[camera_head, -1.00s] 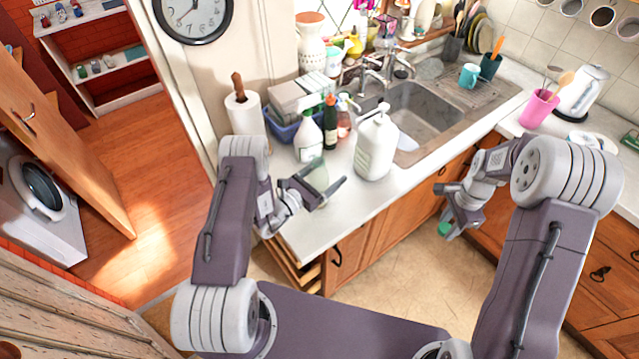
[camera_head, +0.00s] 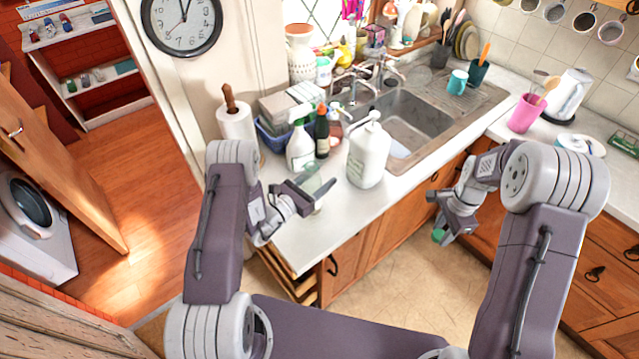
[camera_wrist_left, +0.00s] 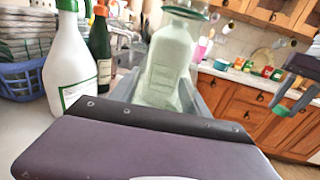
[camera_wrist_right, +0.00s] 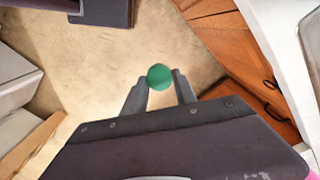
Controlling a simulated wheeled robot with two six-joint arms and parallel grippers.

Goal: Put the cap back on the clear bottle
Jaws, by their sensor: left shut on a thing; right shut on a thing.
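The clear bottle (camera_head: 313,183) is pale green, see-through glass, upright near the counter's front left end; I cannot tell whether its base touches the counter. My left gripper (camera_head: 318,190) is shut on it. In the left wrist view the bottle (camera_wrist_left: 172,65) stands between the fingers, its open green rim at the top. The green cap (camera_head: 438,235) is in my right gripper (camera_head: 440,230), in front of the cabinets and lower than the counter top. In the right wrist view the round cap (camera_wrist_right: 159,77) sits between the fingertips. The cap and the bottle are well apart.
A large white pump bottle (camera_head: 369,155) stands right of the clear bottle. A white spray bottle (camera_head: 300,148) and a dark bottle (camera_head: 321,132) stand behind it. The sink (camera_head: 410,118) lies further back. The space between my two grippers, in front of the counter, is free.

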